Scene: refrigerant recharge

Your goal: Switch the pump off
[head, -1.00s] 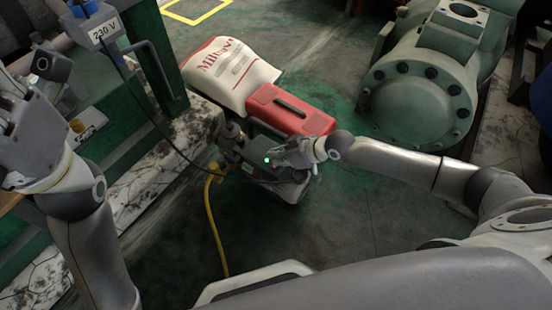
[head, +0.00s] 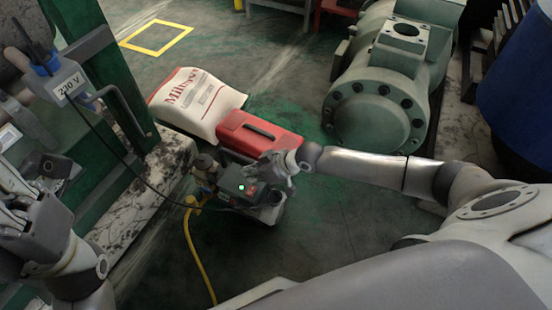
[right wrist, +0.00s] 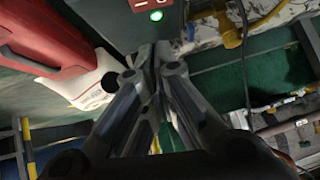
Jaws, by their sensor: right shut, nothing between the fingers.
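The pump (head: 236,180) is a dark box with hoses on the floor, beside the red case. A small lit lamp and a red switch (head: 251,189) show on its face. In the right wrist view the red switch (right wrist: 139,4) is at the top edge, partly cut off, above a glowing green lamp (right wrist: 156,15). My right gripper (head: 277,175) is at the pump's upper right side; its fingers (right wrist: 158,55) are closed together with nothing between them, just below the lamp in the wrist view. My left gripper (head: 14,205) is at the far left; its fingers are unclear.
A red case (head: 255,138) and a white printed sack (head: 196,100) lie behind the pump. A yellow hose (head: 195,250) runs forward from it. A 230 V socket box (head: 68,82) with a black cable is at left. A green compressor (head: 385,105) stands behind my right arm.

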